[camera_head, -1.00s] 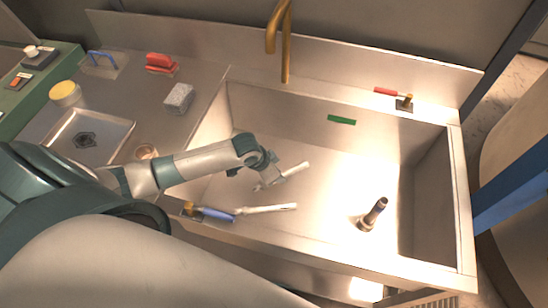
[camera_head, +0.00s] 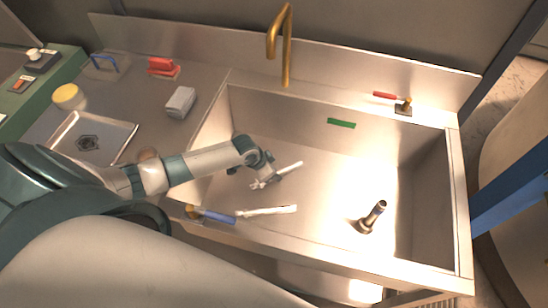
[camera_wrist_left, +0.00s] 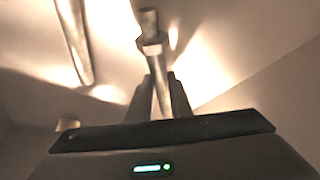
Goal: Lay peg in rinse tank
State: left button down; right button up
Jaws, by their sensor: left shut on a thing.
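My left gripper (camera_head: 270,178) is low inside the steel sink basin (camera_head: 330,165), in its left half. It is shut on the pale metal peg (camera_head: 290,168), which sticks out to the upper right in the head view. In the left wrist view the peg (camera_wrist_left: 152,45), with a wider collar, stands out between the fingers of the gripper (camera_wrist_left: 160,100). My right gripper is not in view.
A pale rod (camera_head: 268,210) with a blue handle (camera_head: 217,217) lies at the basin's front left. A dark standpipe (camera_head: 373,215) stands at the right. A brass faucet (camera_head: 287,50) rises behind. A metal tray (camera_head: 125,145) and grey block (camera_head: 180,101) are on the left counter.

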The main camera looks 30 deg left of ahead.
pick_arm(q)
jog(key=shift+f, duration=0.95)
jog(key=shift+f, duration=0.1)
jog(key=c, duration=1.6)
grip_release()
jog(key=shift+r, duration=0.2)
jog(key=b+v, duration=0.1)
jog(key=v, duration=1.1)
jog(key=shift+f, duration=0.1)
